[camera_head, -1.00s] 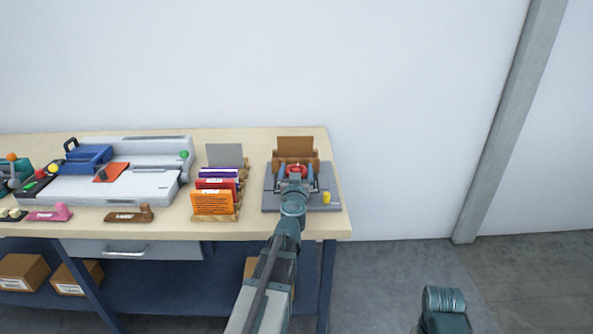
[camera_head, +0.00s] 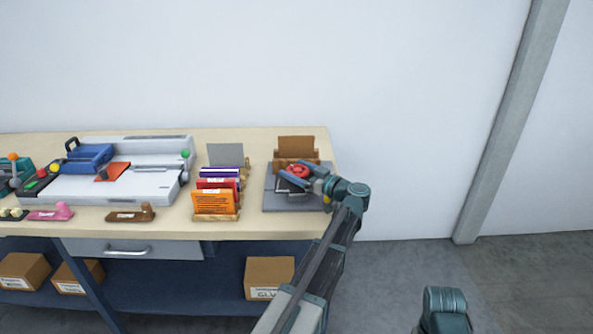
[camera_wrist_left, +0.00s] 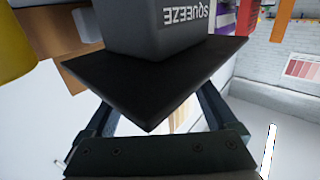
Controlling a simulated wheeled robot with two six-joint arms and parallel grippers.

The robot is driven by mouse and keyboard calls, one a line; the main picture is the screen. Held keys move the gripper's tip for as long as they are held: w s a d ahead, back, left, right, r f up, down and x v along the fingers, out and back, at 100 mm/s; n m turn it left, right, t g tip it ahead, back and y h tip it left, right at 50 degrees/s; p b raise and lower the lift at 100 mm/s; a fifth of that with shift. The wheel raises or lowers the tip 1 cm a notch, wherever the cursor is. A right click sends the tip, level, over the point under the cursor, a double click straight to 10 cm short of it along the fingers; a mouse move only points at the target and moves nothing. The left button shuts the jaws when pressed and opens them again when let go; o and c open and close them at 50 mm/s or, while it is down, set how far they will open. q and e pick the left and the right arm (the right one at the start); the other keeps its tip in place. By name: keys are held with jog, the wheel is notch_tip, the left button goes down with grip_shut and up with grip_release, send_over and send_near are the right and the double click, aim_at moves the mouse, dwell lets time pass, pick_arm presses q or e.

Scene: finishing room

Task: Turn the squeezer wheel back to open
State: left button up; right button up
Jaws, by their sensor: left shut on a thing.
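The squeezer's red wheel (camera_head: 297,170) shows at the back right of the workbench, above a grey base (camera_head: 285,203). My left gripper (camera_head: 300,174) reaches it from the right, with its blue fingers on both sides of the wheel, shut on it. The fingers partly cover the wheel, so its exact angle cannot be told. In the left wrist view, a grey block marked SQUEEZE (camera_wrist_left: 180,25) and a dark plate (camera_wrist_left: 150,85) fill the middle, between my fingers. The plate hides the fingertips and the wheel there.
A wooden holder with a brown card (camera_head: 296,146) stands just behind the squeezer. A rack of orange and red packets (camera_head: 214,203) is to its left. A grey cutting machine (camera_head: 110,190) lies further left. The bench's right edge is close.

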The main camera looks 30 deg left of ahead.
pick_arm(q)
jog(key=shift+n+g, duration=1.1)
jog(key=shift+g, duration=0.7)
jog(key=o, duration=1)
jog(key=shift+a, duration=0.1)
jog(key=d, duration=1.4)
jog(key=shift+w, duration=0.25)
jog(key=shift+a, duration=0.1)
